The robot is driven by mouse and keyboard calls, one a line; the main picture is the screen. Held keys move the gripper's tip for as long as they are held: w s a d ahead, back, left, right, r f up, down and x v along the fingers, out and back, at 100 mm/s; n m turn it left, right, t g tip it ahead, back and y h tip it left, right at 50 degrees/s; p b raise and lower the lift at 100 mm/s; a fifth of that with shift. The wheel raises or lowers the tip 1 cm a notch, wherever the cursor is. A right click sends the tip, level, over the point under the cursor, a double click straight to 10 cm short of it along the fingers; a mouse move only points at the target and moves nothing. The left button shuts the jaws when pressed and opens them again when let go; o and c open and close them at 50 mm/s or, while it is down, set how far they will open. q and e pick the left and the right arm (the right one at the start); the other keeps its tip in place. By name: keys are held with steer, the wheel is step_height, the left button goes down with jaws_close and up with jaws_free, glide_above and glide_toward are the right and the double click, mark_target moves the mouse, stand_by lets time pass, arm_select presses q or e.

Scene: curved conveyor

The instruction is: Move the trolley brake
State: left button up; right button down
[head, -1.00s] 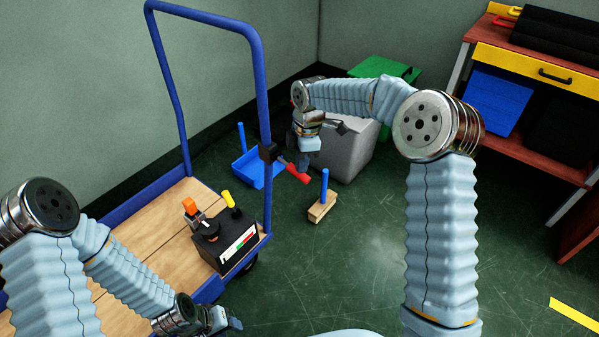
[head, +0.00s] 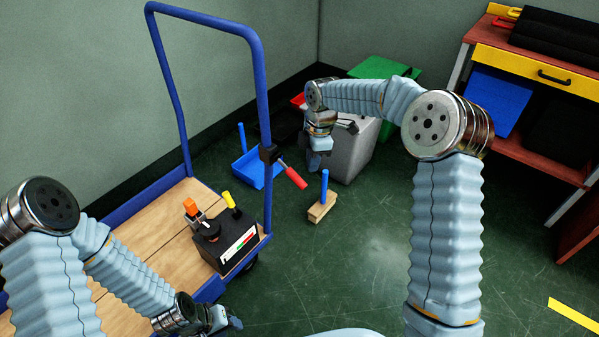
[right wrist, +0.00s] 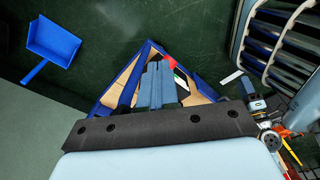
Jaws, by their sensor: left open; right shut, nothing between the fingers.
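The trolley (head: 262,100) has a blue frame and a wooden deck and stands at the left in the head view. Its brake lever (head: 293,177) has a red grip, joins a black clamp (head: 269,153) on the right post and slopes down to the right. My right gripper (head: 313,168) points down just to the right of and above the red grip, apparently apart from it. In the right wrist view its shut, empty fingers (right wrist: 157,76) show, with the red grip (right wrist: 169,62) beyond their tips. My left gripper (head: 232,323) is open, low by the trolley's front edge.
A black box (head: 228,247) with an orange and a yellow knob sits on the deck. A blue dustpan (head: 255,168) and a brush (head: 320,208) stand on the floor behind. A grey bin (head: 352,152) is behind my right gripper. A workbench (head: 540,150) is at the right; the middle floor is clear.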

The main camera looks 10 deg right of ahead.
step_height(320, 180, up, 14)
steer(key=d, duration=0.1)
steer(key=shift+d+f+p, duration=0.15)
steer(key=shift+f+p, duration=0.1)
steer(key=shift+p, duration=0.15)
